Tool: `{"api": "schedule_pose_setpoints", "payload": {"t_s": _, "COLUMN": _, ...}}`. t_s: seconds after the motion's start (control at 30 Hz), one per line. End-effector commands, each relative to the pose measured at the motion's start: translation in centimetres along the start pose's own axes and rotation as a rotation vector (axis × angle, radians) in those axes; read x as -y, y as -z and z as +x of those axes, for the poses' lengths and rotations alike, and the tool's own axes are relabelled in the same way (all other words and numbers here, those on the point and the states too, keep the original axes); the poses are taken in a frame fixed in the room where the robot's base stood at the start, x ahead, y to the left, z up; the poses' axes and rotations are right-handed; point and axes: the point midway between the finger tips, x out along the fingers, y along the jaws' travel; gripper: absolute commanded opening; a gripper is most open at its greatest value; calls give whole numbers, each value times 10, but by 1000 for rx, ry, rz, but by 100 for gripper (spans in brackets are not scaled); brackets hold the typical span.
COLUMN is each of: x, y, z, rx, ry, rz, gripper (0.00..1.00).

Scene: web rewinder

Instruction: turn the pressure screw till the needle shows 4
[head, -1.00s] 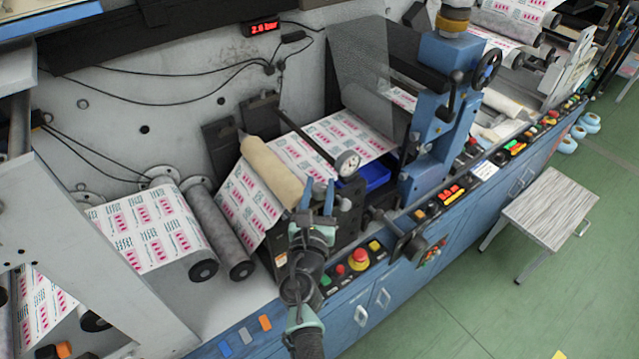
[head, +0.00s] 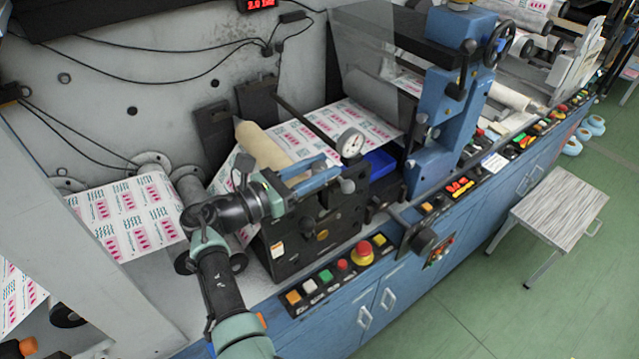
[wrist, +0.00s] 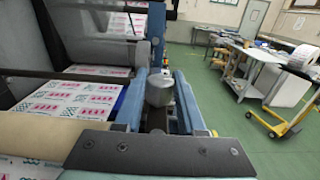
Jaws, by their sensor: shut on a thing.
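The pressure screw (wrist: 160,88) shows in the wrist view as a grey rounded knob between the two blue fingers of my gripper (wrist: 158,102). In the head view my gripper (head: 331,169) reaches in from the left over the dark unit, its fingers pointing right. It is shut on the screw, whose grip area is partly hidden by the fingers. The round white-faced gauge (head: 350,143) stands just behind and above the fingertips. Its needle is too small to read.
A tan roller (head: 262,146) and printed web lie close behind my gripper. A button panel (head: 340,271) with a red emergency button is below on the front edge. A blue press frame (head: 447,107) stands to the right. A red display (head: 262,4) is at the top edge.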

Motion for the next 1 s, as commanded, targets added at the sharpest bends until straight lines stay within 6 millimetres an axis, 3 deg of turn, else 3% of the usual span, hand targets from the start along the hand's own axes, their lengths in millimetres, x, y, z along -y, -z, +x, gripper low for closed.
{"api": "schedule_pose_setpoints", "payload": {"t_s": 1.0, "x": 0, "y": 0, "z": 1, "rx": 7, "ry": 337, "rz": 4, "gripper": 0}}
